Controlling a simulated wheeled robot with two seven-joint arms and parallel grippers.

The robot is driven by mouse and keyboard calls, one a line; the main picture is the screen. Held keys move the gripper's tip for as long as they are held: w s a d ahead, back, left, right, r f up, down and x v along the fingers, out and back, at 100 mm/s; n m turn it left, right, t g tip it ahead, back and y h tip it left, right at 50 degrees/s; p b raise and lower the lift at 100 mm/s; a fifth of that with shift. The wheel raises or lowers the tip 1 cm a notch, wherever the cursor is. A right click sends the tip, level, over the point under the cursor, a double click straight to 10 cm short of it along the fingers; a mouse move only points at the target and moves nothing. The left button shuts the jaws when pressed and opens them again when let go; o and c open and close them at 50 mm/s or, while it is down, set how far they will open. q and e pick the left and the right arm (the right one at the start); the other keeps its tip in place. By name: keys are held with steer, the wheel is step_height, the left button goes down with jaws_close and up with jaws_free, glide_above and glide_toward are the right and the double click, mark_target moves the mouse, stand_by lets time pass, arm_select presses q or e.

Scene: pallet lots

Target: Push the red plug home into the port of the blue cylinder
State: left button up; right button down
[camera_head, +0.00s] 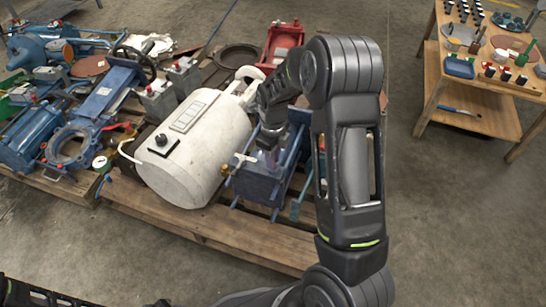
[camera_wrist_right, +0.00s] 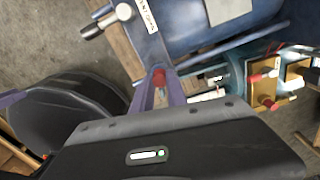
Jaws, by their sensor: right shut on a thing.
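The blue cylinder (camera_head: 262,187), a boxy blue body with long tie rods, lies on the pallet right of a white tank. Its blue barrel and end block (camera_wrist_right: 205,22) fill the top of the right wrist view. My right gripper (camera_head: 270,151) points down at the cylinder's top, partly hidden by my own wrist. In the right wrist view, its purple fingers (camera_wrist_right: 160,92) are shut on the red plug (camera_wrist_right: 159,76), whose red end shows between the tips at the blue end block. The port is hidden, so I cannot tell how deep the plug sits. My left gripper is out of view.
The white tank (camera_head: 200,140) stands close on the left of the cylinder. Valves and pumps crowd the pallet (camera_head: 240,240) further left. Red-capped brass fittings (camera_wrist_right: 265,90) show beside the cylinder. A wooden table (camera_head: 470,90) stands right, with clear floor between.

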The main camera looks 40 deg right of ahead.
steer(key=shift+f, duration=0.4)
steer(key=c, duration=1.2)
jaws_free()
steer(key=shift+c, duration=0.2)
step_height(320, 180, up, 8)
steer(key=shift+f+p, duration=0.1)
steer(key=shift+p, duration=1.05)
